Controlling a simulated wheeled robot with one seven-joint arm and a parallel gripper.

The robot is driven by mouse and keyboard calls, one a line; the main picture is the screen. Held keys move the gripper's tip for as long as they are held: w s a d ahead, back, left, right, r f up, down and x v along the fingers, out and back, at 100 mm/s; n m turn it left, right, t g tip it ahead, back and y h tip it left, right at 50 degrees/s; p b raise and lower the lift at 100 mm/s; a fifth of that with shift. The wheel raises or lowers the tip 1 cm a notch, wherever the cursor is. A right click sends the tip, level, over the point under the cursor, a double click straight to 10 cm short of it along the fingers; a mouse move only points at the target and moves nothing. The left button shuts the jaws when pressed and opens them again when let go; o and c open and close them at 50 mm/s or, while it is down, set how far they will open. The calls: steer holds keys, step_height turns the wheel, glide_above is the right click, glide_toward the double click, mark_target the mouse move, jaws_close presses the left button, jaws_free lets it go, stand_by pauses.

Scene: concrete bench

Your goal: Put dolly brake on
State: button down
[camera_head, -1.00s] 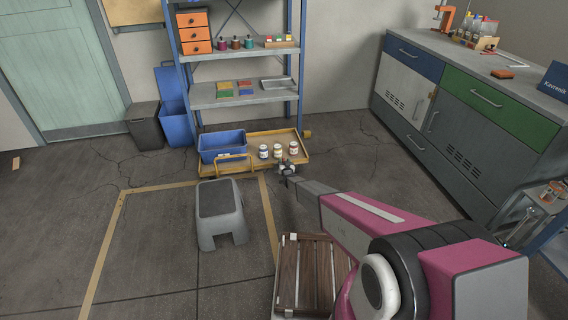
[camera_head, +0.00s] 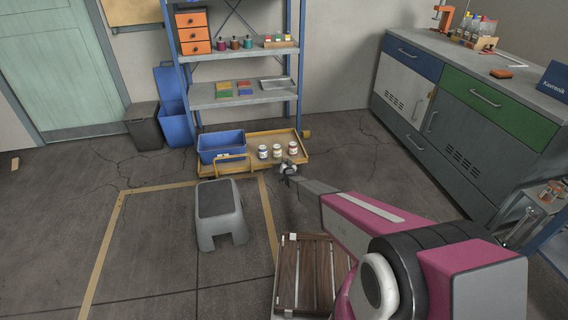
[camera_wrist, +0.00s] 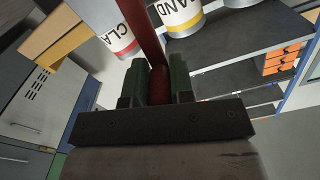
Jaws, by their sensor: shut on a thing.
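The yellow dolly (camera_head: 240,171) stands on the floor in front of the shelf, with a blue bin (camera_head: 222,146) and three labelled jars (camera_head: 278,152) on its deck. My gripper (camera_head: 289,168) is at the dolly's front right corner. In the wrist view my gripper (camera_wrist: 160,86) is shut on a red lever (camera_wrist: 145,32), which runs up between the two dark fingers. I take this lever to be the brake. In the head view the lever is too small and covered to make out. The jars show close behind the fingers in the wrist view.
A grey step stool (camera_head: 220,212) stands left of my arm, and a wooden pallet (camera_head: 308,275) lies below it. The shelf (camera_head: 243,95) rises behind the dolly. A workbench (camera_head: 460,120) lines the right side. The floor between dolly and workbench is clear.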

steer(key=w+d+f+m, duration=0.2)
steer(key=d+f+m, duration=0.4)
steer(key=m, duration=0.6)
steer(key=shift+d, duration=0.45)
steer(key=shift+f+m, duration=0.1)
steer(key=shift+m, duration=0.2)
steer(key=c, duration=1)
jaws_free()
steer(key=shift+s+d, duration=0.15)
steer(key=v, duration=1)
steer(key=shift+s, duration=0.3)
